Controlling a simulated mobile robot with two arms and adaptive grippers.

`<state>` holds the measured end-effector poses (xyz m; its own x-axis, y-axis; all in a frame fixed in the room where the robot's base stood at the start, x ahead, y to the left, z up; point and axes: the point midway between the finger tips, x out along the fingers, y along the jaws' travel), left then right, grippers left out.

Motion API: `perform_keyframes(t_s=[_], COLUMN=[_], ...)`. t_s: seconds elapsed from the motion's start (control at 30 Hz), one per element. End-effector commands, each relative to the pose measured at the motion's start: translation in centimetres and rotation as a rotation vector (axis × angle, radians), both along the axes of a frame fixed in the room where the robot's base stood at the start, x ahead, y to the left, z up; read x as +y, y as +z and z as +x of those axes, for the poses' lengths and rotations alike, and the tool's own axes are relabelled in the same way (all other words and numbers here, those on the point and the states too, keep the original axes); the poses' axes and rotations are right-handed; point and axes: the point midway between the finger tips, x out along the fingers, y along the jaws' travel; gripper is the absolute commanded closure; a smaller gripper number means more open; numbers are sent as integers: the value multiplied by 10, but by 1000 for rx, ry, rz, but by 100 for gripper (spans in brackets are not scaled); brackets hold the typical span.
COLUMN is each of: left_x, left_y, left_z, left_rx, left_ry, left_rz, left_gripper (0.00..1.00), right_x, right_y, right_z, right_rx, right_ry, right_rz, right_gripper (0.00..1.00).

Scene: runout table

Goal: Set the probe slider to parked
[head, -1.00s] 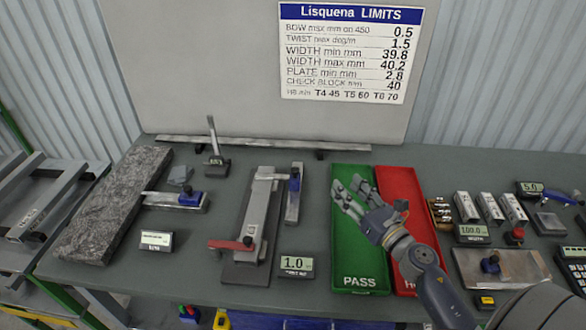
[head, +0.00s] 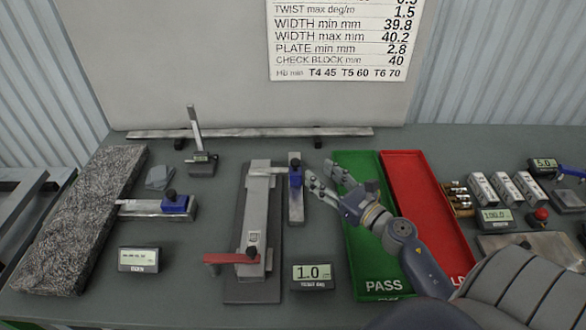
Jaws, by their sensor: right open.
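A blue slider block with a dark knob (head: 295,174) sits on a short grey metal rail (head: 296,208), near its far end. The rail stands just right of a clamp fixture (head: 257,215) with a red handle. Another blue block with a dark knob (head: 175,204) sits on a metal bar at the left; I cannot tell from any label which block is the probe slider. My right gripper (head: 321,180) is open and empty, its fingers pointing left just right of the rail's blue block, apparently apart from it. My left gripper is not in view.
A green PASS tray (head: 375,262) lies under my right arm, with a red tray (head: 428,215) beside it. A display reading 1.0 (head: 313,277) stands in front of the rail. A granite slab (head: 80,225) lies at left. A small upright stand (head: 198,145) is at the back.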

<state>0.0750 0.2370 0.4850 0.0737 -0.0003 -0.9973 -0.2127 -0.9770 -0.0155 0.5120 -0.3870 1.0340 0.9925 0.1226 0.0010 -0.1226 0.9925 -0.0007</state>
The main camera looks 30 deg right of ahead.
Motion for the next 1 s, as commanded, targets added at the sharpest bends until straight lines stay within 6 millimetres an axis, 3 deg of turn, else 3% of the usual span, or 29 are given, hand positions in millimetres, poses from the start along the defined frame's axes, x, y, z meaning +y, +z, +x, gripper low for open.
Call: perform_keyframes(t_s=[0.03,0.2,0.43,1.0], left_x=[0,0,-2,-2], left_y=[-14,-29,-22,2], left_z=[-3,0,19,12], left_rx=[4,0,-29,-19], left_ry=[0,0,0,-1], left_rz=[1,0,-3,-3], left_gripper=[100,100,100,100], right_x=[0,0,1,12], right_y=[-14,-29,-27,-27], right_z=[0,0,11,95], right_rx=[0,-1,-2,-1], right_ry=[0,0,0,-1], right_rz=[1,1,2,4], right_gripper=[56,56,56,56])
